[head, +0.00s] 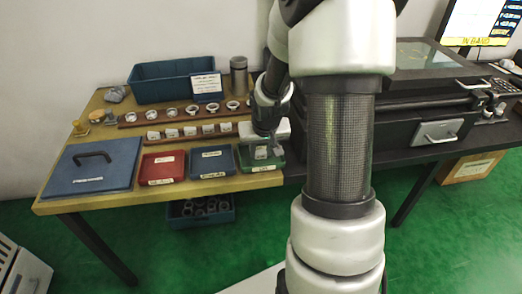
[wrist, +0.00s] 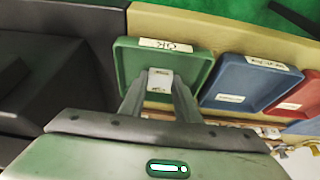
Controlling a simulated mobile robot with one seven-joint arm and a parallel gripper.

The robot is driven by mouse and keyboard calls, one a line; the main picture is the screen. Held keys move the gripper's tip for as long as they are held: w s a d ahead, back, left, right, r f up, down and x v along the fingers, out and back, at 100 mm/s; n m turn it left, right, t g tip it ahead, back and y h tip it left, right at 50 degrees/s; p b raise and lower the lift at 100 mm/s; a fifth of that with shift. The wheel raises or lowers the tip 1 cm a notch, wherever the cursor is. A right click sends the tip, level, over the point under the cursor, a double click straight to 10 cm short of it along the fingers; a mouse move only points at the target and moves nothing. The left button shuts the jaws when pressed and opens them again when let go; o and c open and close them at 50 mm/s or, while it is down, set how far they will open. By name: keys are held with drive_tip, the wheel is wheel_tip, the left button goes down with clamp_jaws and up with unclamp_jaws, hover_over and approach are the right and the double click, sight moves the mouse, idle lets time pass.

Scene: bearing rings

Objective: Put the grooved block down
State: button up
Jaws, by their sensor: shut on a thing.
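My gripper (wrist: 160,88) is shut on a small pale block (wrist: 160,78), which shows between the fingertips in the wrist view. Its groove cannot be made out. The block is over the inside of a green tray (wrist: 124,62) with a white label on its rim. In the head view my gripper (head: 264,150) is low over the same green tray (head: 242,163) at the table's right front, and the block is mostly hidden. I cannot tell whether the block touches the tray floor.
A blue tray (head: 211,162) and a red tray (head: 163,167) stand left of the green one. Behind are a wooden rack (head: 128,123) of rings, another row of pale blocks (head: 190,131) and a blue crate (head: 165,89). A blue lidded box (head: 92,165) fills the left front.

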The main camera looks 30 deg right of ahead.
drive_tip(key=o, duration=1.1)
drive_tip(key=shift+f, duration=0.1)
drive_tip(key=shift+s+r+p, duration=0.1)
drive_tip(key=shift+r+p, duration=0.35)
drive_tip(key=shift+r, duration=0.2)
drive_tip(key=p+v, duration=0.4)
drive_tip(key=v, duration=0.7)
drive_tip(key=shift+s+a, duration=0.1)
drive_tip(key=shift+s, duration=0.05)
